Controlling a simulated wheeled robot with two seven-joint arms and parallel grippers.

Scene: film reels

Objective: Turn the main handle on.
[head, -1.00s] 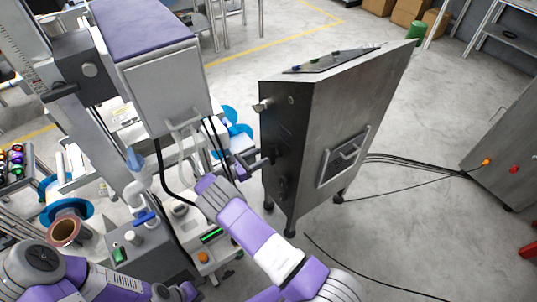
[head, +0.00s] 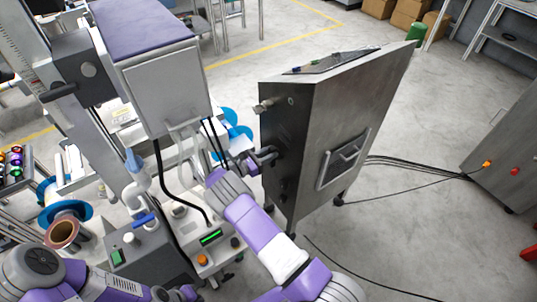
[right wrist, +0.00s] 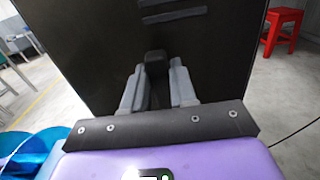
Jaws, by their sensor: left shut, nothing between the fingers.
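The main handle appears as a dark stub on the dark left side of the steel cabinet (head: 338,115); its dark block (right wrist: 156,66) shows between my fingers in the right wrist view. My right gripper (head: 263,157) is at this side face, with its grey fingers (right wrist: 157,92) on both sides of the handle and close against it. The fingers hide part of the handle in the head view. My left gripper (head: 187,292) is low at the bottom edge, far from the cabinet, shut and empty; its fingertips are hard to make out.
A second metal fitting (head: 263,106) sticks out higher on the same side. A machine with a green display (head: 210,237) stands close left of my right arm. Cables (head: 410,162) run over the floor to a grey cabinet (head: 510,150). A red stool (right wrist: 279,28) stands behind.

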